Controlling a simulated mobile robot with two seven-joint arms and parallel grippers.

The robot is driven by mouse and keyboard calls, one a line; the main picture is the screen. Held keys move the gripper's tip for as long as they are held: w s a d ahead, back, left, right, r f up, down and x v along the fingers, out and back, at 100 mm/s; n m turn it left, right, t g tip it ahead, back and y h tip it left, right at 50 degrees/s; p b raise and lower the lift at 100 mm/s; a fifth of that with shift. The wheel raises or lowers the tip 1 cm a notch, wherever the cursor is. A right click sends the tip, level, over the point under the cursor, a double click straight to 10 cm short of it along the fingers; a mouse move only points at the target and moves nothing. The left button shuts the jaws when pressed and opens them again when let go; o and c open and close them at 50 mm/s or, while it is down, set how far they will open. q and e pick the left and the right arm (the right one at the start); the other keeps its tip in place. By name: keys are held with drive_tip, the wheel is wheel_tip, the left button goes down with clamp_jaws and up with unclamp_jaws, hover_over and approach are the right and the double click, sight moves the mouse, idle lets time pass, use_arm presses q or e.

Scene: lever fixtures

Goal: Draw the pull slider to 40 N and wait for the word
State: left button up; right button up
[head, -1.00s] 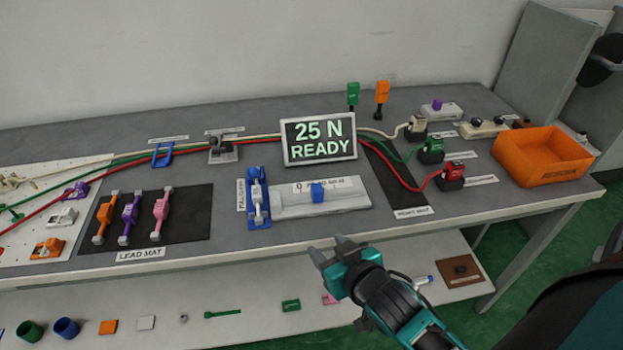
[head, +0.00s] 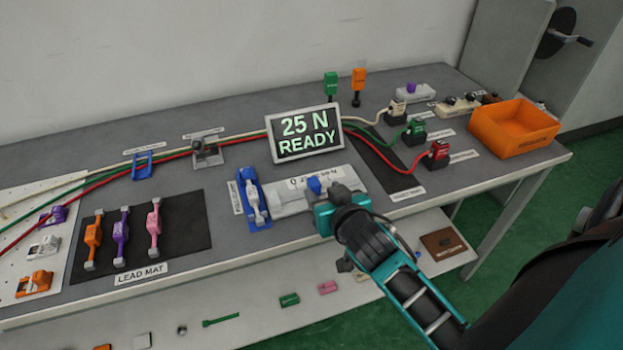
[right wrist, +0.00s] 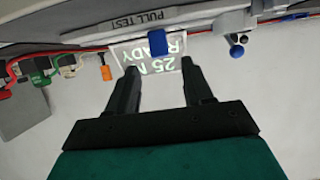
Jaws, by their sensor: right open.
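The pull slider's blue block (head: 314,185) sits on its pale grey rail (head: 284,207), whose printed scale is partly hidden by my right gripper (head: 328,195). In the right wrist view the blue block (right wrist: 159,40) lies ahead of and between the open fingertips of my right gripper (right wrist: 160,72), with nothing held. I cannot tell whether a finger touches it. The display (head: 304,134) reads "25 N READY"; it appears upside down in the right wrist view (right wrist: 168,62). My left gripper is not in view.
A blue holder (head: 240,212) with a pale part stands left of the rail. The lead mat (head: 190,262) bears three coloured leads. Red, green and white cables run behind to plugs at the right, near an orange bin (head: 485,137). A lower shelf (head: 235,345) holds small parts.

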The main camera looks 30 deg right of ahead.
sight(315, 184)
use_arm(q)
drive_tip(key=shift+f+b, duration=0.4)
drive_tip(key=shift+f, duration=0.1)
use_arm(e)
drive_tip(key=x, duration=0.8)
drive_tip(key=shift+w+f, duration=0.1)
drive_tip(key=shift+w, duration=0.25)
drive_tip(key=shift+c, duration=0.4)
